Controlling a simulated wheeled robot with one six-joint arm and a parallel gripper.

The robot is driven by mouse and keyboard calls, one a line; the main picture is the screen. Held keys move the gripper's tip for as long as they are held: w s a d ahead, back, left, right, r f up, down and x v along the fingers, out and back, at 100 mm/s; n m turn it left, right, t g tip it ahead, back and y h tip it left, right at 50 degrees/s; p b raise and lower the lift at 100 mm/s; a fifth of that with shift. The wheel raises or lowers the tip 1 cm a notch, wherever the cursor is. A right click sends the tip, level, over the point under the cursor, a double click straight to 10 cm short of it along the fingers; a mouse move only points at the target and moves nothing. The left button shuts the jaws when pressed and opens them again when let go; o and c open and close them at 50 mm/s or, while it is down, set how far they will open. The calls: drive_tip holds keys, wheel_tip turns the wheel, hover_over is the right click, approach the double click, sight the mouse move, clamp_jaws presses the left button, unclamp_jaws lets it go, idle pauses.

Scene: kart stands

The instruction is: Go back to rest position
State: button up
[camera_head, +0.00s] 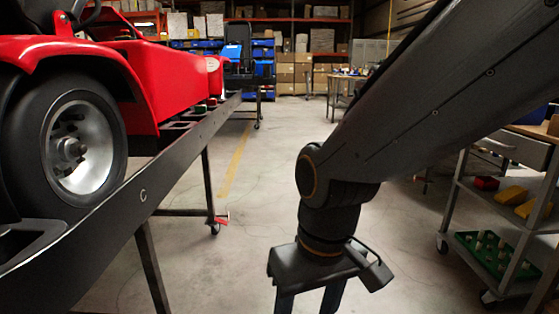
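My gripper (309,301) hangs pointing down from my dark arm in the lower middle of the view. Two dark fingers show below its body, with a gap of floor between them. The fingertips are cut off by the bottom edge, so I cannot see whether anything is between them. The gripper is apart from the kart and from the cart.
A red kart (178,75) with a black-tyred wheel (70,145) sits on a black stand (165,175) at left. A grey cart (507,207) at right holds a green tray (497,259) and yellow boxes. Concrete floor (270,180) lies clear between. Stocked shelves stand behind.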

drive_tip(key=s+d+r+m+p, duration=0.1)
drive_tip(key=d+r+m+p, duration=0.1)
drive_tip(key=d+r+p, duration=0.5)
drive_tip(key=s+d+r+m+h+p, duration=0.1)
drive_tip(key=d+r+m+p, duration=0.1)
drive_tip(key=d+r+p, duration=0.6)
wheel_tip(320, 180, up, 5)
drive_tip(key=p, duration=0.9)
drive_tip(key=shift+d+m+p, duration=0.15)
drive_tip(key=shift+m+p, duration=0.15)
drive_tip(key=shift+p, duration=0.1)
